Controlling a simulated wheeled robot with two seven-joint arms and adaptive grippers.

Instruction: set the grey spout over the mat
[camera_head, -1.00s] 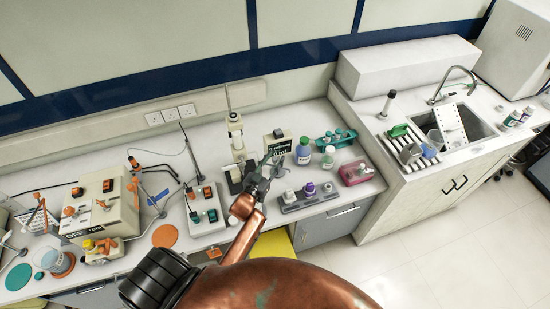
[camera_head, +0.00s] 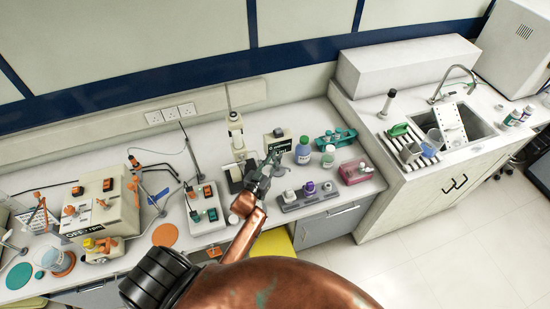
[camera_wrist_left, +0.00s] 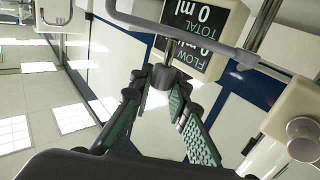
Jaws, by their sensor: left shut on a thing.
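The grey spout (camera_wrist_left: 185,32) crosses the top of the left wrist view as a bent bar, with a short post hanging from it. My left gripper (camera_wrist_left: 163,82) is shut on the lower end of that post, its green-padded fingers on either side. In the head view my left gripper (camera_head: 262,168) is in front of the flow display, and the spout is mostly hidden by it. An orange round mat (camera_head: 165,235) lies on the bench to the left of my gripper. A teal mat (camera_head: 18,277) lies at the far left. Which mat is meant I cannot tell.
The flow display (camera_wrist_left: 200,30) reads 0 ml. A white switch box (camera_head: 204,209) stands left of my gripper; a grey holder with small bottles (camera_head: 308,198) stands right. A blue bottle (camera_head: 303,150) and a pink rack (camera_head: 355,173) are further right. A stand (camera_head: 235,145) is behind.

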